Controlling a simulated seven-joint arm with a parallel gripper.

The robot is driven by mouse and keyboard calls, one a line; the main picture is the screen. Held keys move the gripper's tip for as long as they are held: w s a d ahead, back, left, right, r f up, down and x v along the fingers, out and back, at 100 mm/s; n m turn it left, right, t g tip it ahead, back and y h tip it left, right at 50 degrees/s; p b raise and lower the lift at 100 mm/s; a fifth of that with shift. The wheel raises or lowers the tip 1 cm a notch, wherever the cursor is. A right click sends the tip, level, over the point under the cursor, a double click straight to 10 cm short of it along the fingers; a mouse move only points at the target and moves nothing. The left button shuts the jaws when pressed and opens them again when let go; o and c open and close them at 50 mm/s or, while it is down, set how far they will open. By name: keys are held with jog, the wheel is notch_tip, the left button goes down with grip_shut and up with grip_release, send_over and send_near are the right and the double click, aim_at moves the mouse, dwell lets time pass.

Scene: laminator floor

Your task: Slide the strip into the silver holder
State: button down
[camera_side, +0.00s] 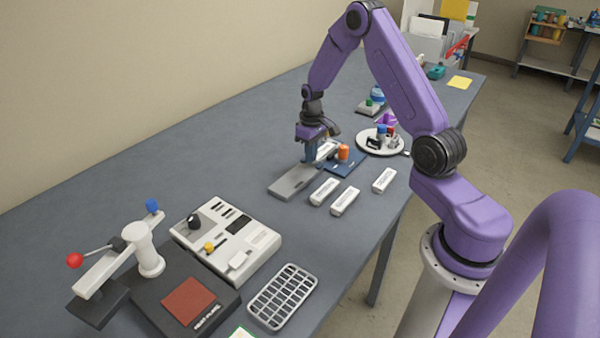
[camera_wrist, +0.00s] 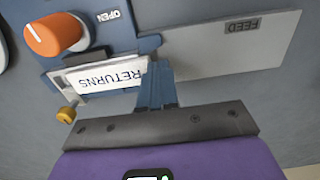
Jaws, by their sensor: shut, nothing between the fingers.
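The strip, a white label reading RETURNS (camera_wrist: 108,77), lies along the edge of a blue base (camera_wrist: 100,30). Its left end meets a silver holder (camera_wrist: 60,82); how deep it sits inside is hard to tell. My gripper (camera_wrist: 157,66) has blue fingers, shut with nothing between them, at the strip's right end; I cannot tell whether they touch it. A grey plate marked FEED (camera_wrist: 205,50) extends right of the fingers. In the side view my gripper (camera_side: 312,158) is low over the plate (camera_side: 294,182), beside the blue base (camera_side: 345,168).
An orange knob (camera_wrist: 55,34) stands on the base near the word OPEN, and a small brass knob (camera_wrist: 67,115) sits below the holder. Several white labelled pieces, including one at the front (camera_side: 345,201), lie nearby. A grey-white control panel (camera_side: 225,238) stands front left.

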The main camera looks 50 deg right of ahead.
jog(key=shift+d, duration=0.75)
jog(key=shift+d, duration=0.2)
jog(key=shift+d, duration=0.65)
jog(key=shift+a, duration=0.1)
jog(key=shift+a, duration=0.45)
notch_tip(320, 180, up, 12)
dwell(1.2)
